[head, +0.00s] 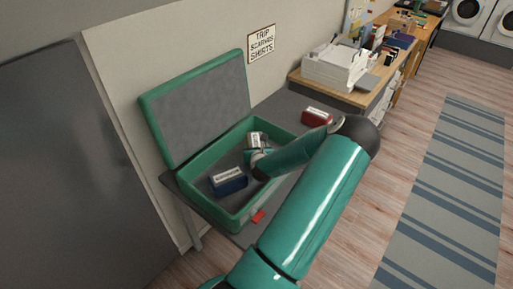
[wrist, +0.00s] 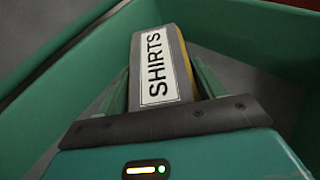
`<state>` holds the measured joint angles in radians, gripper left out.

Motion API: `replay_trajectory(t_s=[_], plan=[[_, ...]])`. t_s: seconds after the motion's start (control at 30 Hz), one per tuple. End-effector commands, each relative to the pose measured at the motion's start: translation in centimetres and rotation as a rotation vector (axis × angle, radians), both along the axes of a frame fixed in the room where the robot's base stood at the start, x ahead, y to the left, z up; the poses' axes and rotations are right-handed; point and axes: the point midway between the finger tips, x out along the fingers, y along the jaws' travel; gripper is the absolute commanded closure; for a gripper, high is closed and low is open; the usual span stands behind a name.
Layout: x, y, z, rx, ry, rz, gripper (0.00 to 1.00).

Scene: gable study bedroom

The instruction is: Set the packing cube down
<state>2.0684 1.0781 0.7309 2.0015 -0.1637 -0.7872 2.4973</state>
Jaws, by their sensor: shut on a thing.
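The packing cube (wrist: 158,66) has a grey top and a white label reading SHIRTS, with a yellowish side. It also shows in the head view (head: 257,139), inside the open green suitcase (head: 238,221). My gripper (head: 258,153) reaches into the suitcase and is shut on the cube. In the wrist view, its fingers (wrist: 166,92) lie along both sides of the cube. I cannot tell whether the cube's underside touches the suitcase floor. A dark blue cube (head: 229,182) with a white label lies in the suitcase, left of and nearer than my gripper.
The suitcase lid (head: 200,110) stands open against the wall. A red cube (head: 316,117) lies on the grey table (head: 285,107) right of the suitcase. A wall sign (head: 261,43) reads TRIP, SCARVES, SHIRTS. A wooden desk with papers (head: 335,70) stands beyond.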

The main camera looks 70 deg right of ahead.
Motion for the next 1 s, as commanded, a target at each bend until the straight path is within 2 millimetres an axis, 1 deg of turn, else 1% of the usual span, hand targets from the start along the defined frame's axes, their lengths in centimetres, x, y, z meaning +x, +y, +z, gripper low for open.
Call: replay_trajectory(t_s=[0.17,0.3,0.33,0.4,0.43,0.67,0.8,0.87,1.0], plan=[[0.0,0.0,0.2,-0.002,0.0,0.0,0.61],[0.0,0.0,-0.2,-0.002,-0.001,0.0,0.61],[0.0,0.0,-0.2,-0.001,0.0,0.0,0.28],[0.0,0.0,-0.2,-0.001,0.0,0.0,0.14],[0.0,0.0,-0.2,-0.001,0.0,0.0,0.1],[0.0,0.0,-0.2,-0.001,0.0,0.0,0.1],[0.0,0.0,0.3,-0.002,0.0,0.001,0.1],[-0.3,0.5,0.4,-0.001,0.0,0.0,0.1],[-1.1,2.6,1.4,0.0,0.0,0.0,0.1]])
